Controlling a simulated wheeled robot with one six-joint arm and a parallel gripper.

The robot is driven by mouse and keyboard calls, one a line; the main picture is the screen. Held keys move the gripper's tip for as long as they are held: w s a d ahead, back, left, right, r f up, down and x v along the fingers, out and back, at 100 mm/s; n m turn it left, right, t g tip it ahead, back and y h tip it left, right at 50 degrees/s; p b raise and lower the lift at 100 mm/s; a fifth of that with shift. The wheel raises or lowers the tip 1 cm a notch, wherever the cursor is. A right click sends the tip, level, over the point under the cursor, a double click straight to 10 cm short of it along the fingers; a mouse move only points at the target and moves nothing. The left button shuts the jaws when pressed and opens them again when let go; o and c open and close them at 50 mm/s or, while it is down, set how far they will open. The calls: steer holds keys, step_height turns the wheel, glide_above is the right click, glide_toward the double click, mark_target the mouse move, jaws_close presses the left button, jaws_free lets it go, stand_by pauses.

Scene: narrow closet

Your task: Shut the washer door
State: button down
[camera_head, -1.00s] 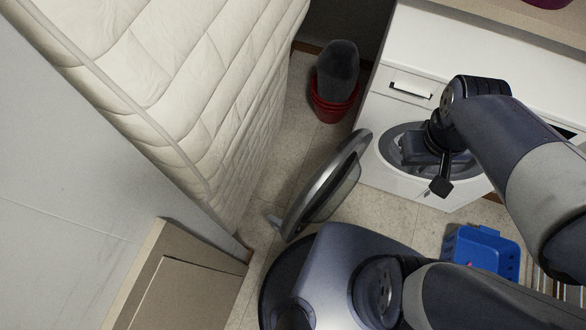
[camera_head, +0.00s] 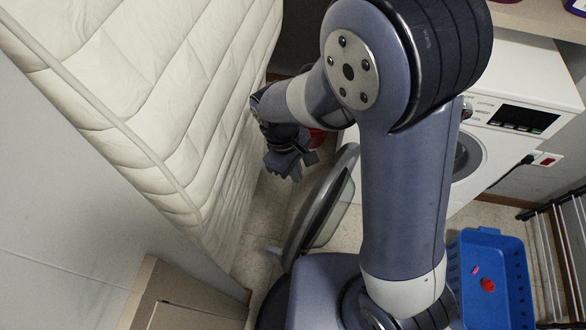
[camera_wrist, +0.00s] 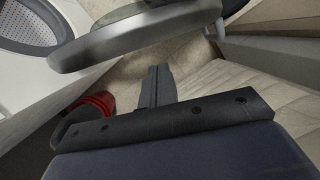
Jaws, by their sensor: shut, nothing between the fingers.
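The washer (camera_head: 515,95) is white and stands at the right in the head view, partly hidden by my arm. Its round door (camera_head: 318,210) is swung wide open towards the mattress side, its grey rim seen nearly edge-on. In the wrist view the door (camera_wrist: 135,32) crosses the top, with the open drum (camera_wrist: 30,28) at the upper left. My gripper (camera_head: 292,170) is shut and empty, in the gap between the door and the mattress. In the wrist view its closed fingers (camera_wrist: 158,82) point towards the door and look apart from it.
A quilted mattress (camera_head: 150,90) leans along the left, close to my gripper. A red bucket (camera_wrist: 88,108) stands on the floor behind my arm. A blue basket (camera_head: 480,285) and a drying rack (camera_head: 562,235) are at the right. The floor gap here is narrow.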

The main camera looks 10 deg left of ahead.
steer(key=x, duration=0.6)
steer(key=shift+b, duration=0.4)
steer(key=shift+d+f, duration=0.1)
